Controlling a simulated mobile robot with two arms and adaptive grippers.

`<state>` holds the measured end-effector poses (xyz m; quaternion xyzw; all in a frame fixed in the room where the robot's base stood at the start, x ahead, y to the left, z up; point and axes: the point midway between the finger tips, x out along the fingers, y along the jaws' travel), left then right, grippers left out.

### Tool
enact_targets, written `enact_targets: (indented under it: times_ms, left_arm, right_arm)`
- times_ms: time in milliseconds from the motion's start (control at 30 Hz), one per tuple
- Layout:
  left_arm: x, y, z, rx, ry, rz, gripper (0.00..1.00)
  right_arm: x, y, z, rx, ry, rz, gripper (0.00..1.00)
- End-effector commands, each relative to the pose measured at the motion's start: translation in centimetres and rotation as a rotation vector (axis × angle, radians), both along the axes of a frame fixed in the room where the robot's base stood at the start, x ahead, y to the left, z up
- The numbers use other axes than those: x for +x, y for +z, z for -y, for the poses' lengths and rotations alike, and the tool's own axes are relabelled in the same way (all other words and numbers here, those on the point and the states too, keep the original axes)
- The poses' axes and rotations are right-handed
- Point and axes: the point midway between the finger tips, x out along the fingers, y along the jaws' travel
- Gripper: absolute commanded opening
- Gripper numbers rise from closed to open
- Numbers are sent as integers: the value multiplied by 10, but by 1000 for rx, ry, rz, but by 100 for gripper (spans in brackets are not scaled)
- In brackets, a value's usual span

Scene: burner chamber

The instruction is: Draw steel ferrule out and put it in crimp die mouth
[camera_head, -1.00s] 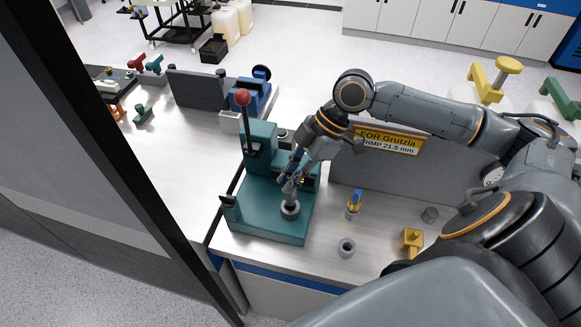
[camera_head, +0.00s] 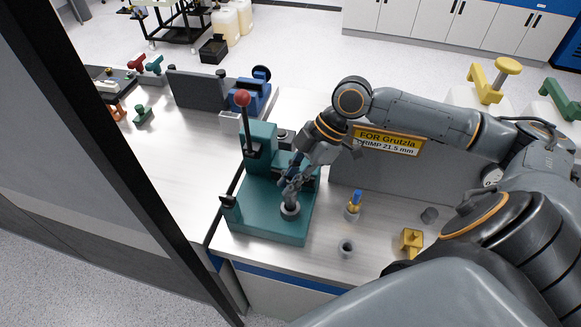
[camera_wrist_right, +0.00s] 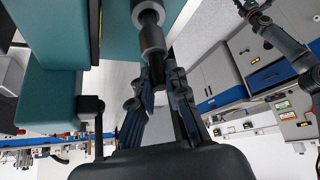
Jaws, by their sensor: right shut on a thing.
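A teal bench press (camera_head: 265,205) with a red-knobbed lever stands on the bench. A grey ring-shaped part (camera_head: 290,209) sits on its base, under my right gripper (camera_head: 290,187). In the right wrist view, my right gripper (camera_wrist_right: 158,66) has its fingertips closed at the near end of a grey steel cylinder (camera_wrist_right: 152,40), which looks like the ferrule. I cannot tell whether the cylinder sits inside the ring, as the fingers cover that spot.
A hollow grey cylinder (camera_head: 346,248), a blue-and-yellow piece in a grey holder (camera_head: 353,205) and a yellow block (camera_head: 411,241) stand right of the press. A grey panel with a yellow sign (camera_head: 388,141) stands behind. The bench left of the press is mostly clear.

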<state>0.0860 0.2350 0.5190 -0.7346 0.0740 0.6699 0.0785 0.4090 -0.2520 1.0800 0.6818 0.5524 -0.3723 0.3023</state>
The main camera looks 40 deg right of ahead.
Motion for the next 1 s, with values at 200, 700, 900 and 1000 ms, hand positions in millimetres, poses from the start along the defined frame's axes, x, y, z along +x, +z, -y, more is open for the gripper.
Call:
enact_targets:
  times_ms: [200,700,900,1000]
  left_arm:
    - [0,-3,0,0,0,0,40]
    - [0,-8,0,0,1,0,40]
    - [0,-9,0,0,1,0,40]
    - [0,-9,0,0,1,0,40]
  right_arm:
    - [0,-7,0,1,0,-1,0]
    - [0,-22,0,0,0,0,0]
    - [0,-27,0,1,0,0,18]
    - [0,-26,0,1,0,0,39]
